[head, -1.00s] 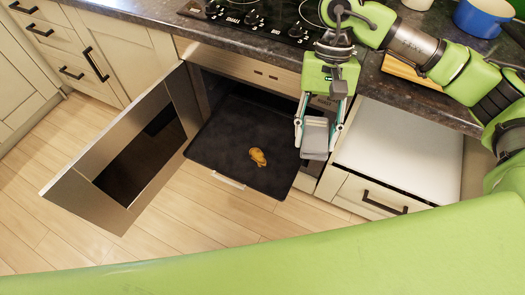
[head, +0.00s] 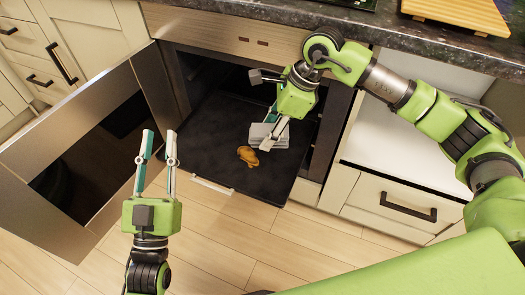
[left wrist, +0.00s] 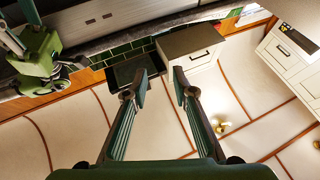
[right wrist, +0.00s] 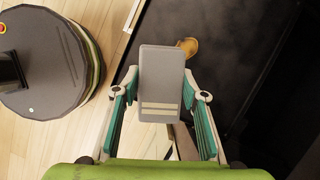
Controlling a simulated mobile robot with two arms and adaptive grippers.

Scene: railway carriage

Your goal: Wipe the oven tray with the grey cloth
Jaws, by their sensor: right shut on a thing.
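The dark oven tray (head: 215,130) is pulled out of the oven over the floor. An orange-brown patch (head: 248,156) lies on it and partly shows in the right wrist view (right wrist: 188,46). My right gripper (head: 273,128) is shut on the grey cloth (head: 262,137), a folded block that fills the space between its fingers in the right wrist view (right wrist: 160,70). The cloth is over the tray, just right of the patch; I cannot tell whether it touches the tray. My left gripper (head: 159,134) is open and empty, in front of the tray, by the oven door.
The open oven door (head: 100,215) stands at the left of the tray. A drawer unit with a white top (head: 400,150) is at the right. The dark worktop edge (head: 350,35) runs above, with a wooden board (head: 455,12) on it. Floor in front is clear.

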